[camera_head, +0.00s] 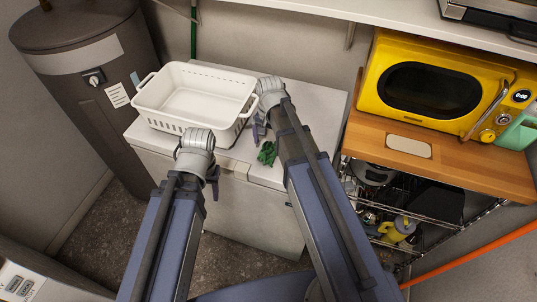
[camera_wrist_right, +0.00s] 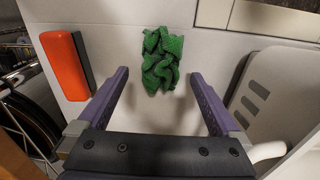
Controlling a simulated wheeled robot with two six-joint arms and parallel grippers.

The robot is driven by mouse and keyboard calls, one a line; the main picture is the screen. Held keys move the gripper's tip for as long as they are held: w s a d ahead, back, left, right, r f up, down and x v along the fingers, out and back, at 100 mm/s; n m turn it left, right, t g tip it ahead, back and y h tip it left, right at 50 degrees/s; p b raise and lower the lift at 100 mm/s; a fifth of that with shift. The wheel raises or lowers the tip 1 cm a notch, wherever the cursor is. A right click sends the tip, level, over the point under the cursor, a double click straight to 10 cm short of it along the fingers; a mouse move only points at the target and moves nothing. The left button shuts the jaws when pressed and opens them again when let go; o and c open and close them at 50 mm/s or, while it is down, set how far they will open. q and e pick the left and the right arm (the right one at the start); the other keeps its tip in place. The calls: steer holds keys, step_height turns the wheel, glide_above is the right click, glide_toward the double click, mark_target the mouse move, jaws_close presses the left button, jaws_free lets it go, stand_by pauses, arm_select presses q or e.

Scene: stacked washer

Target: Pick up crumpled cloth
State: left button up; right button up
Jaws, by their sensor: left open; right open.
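The crumpled cloth (camera_head: 268,152) is green and lies on top of the white appliance (camera_head: 238,158), near its front edge. In the right wrist view the cloth (camera_wrist_right: 161,60) shows ahead, roughly centred between the fingers. My right gripper (camera_head: 259,130) is open and empty, beside the cloth in the head view; no finger visibly touches it. My left gripper (camera_head: 213,180) is open and empty near the appliance's front edge, to the left of the cloth. Its fingers are partly hidden by its wrist.
An empty white basket (camera_head: 195,98) stands on the appliance left of my right gripper. An orange-red block (camera_wrist_right: 66,65) lies left of the cloth in the wrist view. A yellow microwave (camera_head: 430,88) sits on a wooden-topped rack (camera_head: 470,168) at right. A dark tank (camera_head: 95,80) stands left.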

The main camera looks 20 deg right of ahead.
mark_target(269, 149)
step_height(269, 149, down, 4)
steer(key=b, duration=0.3)
steer(key=shift+f+b, duration=0.25)
steer(key=shift+b, duration=0.1)
steer(key=shift+r, duration=0.1)
steer(key=c, duration=1.3)
step_height(269, 149, up, 10)
steer(key=p, duration=1)
